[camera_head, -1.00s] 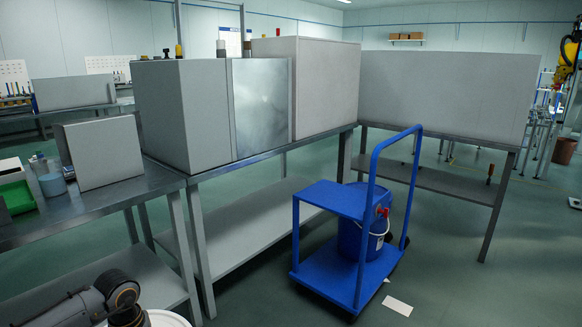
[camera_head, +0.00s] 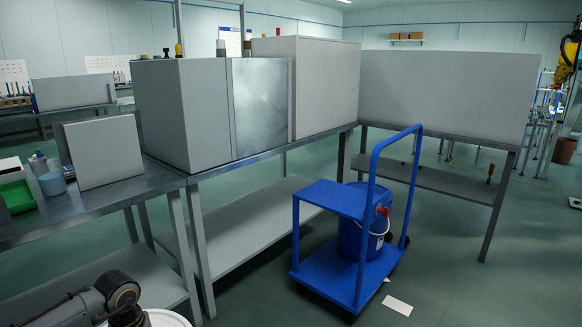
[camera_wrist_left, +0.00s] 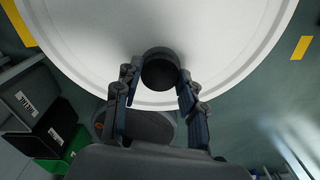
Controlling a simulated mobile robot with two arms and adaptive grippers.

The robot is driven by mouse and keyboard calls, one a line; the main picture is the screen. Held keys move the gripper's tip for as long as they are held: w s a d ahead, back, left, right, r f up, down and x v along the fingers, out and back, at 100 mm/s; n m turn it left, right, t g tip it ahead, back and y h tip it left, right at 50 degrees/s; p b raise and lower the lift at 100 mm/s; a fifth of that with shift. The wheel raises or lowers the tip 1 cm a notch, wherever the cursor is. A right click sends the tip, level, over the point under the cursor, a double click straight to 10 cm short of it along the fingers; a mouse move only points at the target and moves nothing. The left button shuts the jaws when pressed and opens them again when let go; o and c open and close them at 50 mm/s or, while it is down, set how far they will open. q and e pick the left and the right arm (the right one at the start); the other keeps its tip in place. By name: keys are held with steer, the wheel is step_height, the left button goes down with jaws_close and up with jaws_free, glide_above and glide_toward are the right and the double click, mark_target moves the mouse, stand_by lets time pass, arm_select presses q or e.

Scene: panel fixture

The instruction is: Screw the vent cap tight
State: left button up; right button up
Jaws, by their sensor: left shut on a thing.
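A round black cap (camera_wrist_left: 160,72) stands near the rim of a large white round lid (camera_wrist_left: 215,45) in the left wrist view. My left gripper (camera_wrist_left: 157,84) has its two fingers on either side of the cap and is shut on it. The cap's thread and underside are hidden. In the head view only a sliver of the white lid (camera_head: 168,318) shows at the bottom edge, beside my left arm. The left fingers and the cap are out of that view. My right gripper is in neither view.
A steel table (camera_head: 130,190) with grey panels stands above the lid at left. A blue trolley (camera_head: 330,275) carries a blue bucket (camera_head: 352,240). Dark and green bins (camera_wrist_left: 55,130) lie left of the gripper in the wrist view. Floor at right is mostly open.

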arm_select(q)
steer(key=shift+m, duration=1.7)
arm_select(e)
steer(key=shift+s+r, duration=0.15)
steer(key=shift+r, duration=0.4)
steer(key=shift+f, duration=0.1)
arm_select(q)
steer(key=shift+m+b, duration=0.3)
steer(key=shift+m, duration=1.5)
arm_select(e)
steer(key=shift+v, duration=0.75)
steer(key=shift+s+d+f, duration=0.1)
